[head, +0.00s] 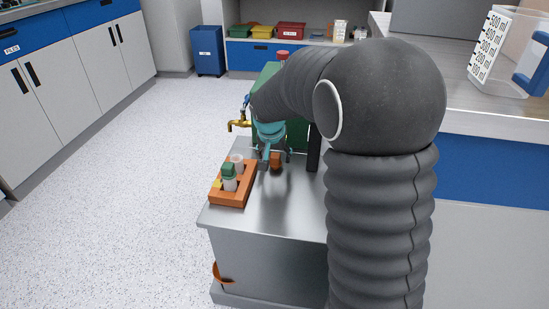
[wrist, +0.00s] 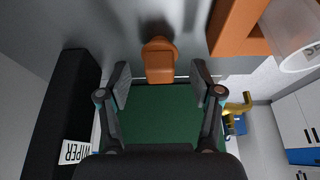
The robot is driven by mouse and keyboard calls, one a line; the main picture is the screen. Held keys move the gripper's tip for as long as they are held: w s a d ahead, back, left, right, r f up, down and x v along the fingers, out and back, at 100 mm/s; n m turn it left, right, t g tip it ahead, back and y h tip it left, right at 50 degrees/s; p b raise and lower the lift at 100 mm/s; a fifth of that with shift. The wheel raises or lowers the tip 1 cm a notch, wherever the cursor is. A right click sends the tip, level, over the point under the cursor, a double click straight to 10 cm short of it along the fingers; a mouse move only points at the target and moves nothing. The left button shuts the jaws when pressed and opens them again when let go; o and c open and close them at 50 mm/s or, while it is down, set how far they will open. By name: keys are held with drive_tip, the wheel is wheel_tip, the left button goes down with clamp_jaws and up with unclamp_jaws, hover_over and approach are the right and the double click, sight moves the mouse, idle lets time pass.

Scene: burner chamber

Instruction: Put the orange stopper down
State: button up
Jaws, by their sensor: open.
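The orange stopper (head: 276,158) is at the grey metal bench top (head: 285,200), right of the orange rack. In the wrist view the stopper (wrist: 159,62) stands between and slightly beyond my fingertips, with a dark shadow or reflection beside it. My gripper (wrist: 161,80) is open, with a visible gap between each finger and the stopper. In the head view my gripper (head: 274,154) is low over the bench, partly hidden by my arm. Whether the stopper's base fully touches the metal is hard to tell.
An orange rack (head: 232,196) holding small vessels and a green-topped piece stands near the bench's left edge. A green tank (head: 297,132) with a brass tap (head: 239,125) is behind my gripper. A black upright (head: 314,148) stands close on the right. Bare metal lies in front.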

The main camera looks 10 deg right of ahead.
drive_tip(key=v, duration=1)
drive_tip(key=s+d+r+n+t+y, duration=0.1)
drive_tip(key=s+n, duration=0.3)
drive_tip(key=s, duration=2.5)
drive_tip(key=shift+d+y, duration=0.4)
drive_tip(key=shift+d, duration=0.5)
